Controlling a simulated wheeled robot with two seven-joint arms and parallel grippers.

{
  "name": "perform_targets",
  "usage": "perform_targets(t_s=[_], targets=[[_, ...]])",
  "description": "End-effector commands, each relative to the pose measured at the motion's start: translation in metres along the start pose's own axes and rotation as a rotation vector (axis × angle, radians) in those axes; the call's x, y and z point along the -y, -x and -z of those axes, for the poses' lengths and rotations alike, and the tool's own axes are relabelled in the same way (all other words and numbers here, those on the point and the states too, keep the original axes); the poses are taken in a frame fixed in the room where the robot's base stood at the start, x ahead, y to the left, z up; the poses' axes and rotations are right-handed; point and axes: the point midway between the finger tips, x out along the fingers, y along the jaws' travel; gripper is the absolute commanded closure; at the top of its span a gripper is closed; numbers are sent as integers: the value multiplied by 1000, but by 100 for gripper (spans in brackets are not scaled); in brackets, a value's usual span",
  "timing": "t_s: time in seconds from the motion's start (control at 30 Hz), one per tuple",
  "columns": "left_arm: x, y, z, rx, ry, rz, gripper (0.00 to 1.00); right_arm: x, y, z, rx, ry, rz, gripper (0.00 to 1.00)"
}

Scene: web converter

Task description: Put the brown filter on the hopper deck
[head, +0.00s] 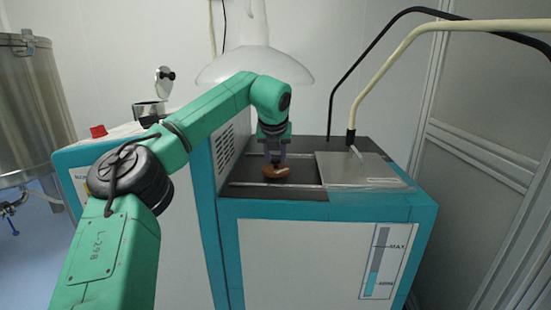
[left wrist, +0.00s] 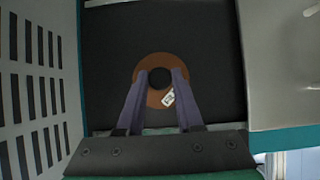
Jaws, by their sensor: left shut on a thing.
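The brown filter (head: 277,173) is a ring with a dark round hole, and it also shows in the left wrist view (left wrist: 160,57) with a small white label on it. My left gripper (head: 275,160) points down and is shut on the filter, with its fingers (left wrist: 160,85) at either side of the hole. The filter is over the dark hopper deck (head: 290,193) of the white and teal machine, and the deck fills the middle of the left wrist view (left wrist: 110,40). I cannot tell whether the filter touches the deck. My right gripper is not in view.
A silver lid (head: 365,172) lies right of the deck. A vented wall (head: 227,148) rises on its left. A cream hose (head: 385,62) and a black hose (head: 350,75) arch over the right side. A clear hood (head: 255,66) hangs behind.

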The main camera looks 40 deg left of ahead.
Motion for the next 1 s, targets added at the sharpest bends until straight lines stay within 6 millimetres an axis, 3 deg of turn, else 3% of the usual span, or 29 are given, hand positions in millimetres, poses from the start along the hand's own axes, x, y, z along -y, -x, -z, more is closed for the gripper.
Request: perform_targets(t_s=[0.03,0.3,0.33,0.4,0.77,1.0], targets=[[-1,-7,5,0,0,0,100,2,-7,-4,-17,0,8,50],[-1,-7,5,0,2,1,100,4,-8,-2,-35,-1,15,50],[-1,-8,6,0,2,1,61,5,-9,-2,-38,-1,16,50],[-1,-7,5,-1,2,1,35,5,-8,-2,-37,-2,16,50],[-1,-6,4,0,2,1,35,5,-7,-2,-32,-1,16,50],[0,28,5,2,2,4,35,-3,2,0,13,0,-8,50]])
